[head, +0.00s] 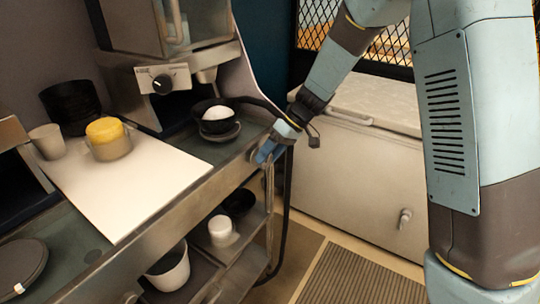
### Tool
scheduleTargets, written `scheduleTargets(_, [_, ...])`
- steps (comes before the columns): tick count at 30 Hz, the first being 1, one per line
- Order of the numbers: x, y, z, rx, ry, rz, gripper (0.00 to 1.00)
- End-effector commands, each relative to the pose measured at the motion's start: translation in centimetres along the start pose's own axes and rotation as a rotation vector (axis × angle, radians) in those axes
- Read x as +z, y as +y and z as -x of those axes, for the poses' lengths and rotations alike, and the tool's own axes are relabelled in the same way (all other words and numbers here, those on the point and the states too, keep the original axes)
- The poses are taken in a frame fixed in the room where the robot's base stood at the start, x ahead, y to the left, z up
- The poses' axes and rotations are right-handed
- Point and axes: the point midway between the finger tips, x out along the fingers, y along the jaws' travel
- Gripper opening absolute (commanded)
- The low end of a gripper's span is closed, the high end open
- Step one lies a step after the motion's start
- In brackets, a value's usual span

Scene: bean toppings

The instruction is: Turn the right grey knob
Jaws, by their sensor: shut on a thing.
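The right grey knob (252,156) sits on the front edge of the metal counter, near its right end, and is mostly hidden by my gripper. My gripper (261,154) reaches in from the upper right and is shut on this knob. How far the knob is turned cannot be made out. A second grey knob (130,297) shows partly at the bottom edge of the picture, on the counter's front.
A machine with a dark dial (162,84) stands on the counter. Beneath it is a black bowl (214,115) with white contents. A yellow-topped cup (108,138) stands on a white board (130,200). A white chest (355,175) stands right of the counter.

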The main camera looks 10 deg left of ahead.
Motion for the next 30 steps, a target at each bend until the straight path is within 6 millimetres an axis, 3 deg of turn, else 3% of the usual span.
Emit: scheduleTargets(30, [0.2, 1.7, -0.6, -0.778, 0.006, -0.324, 0.29])
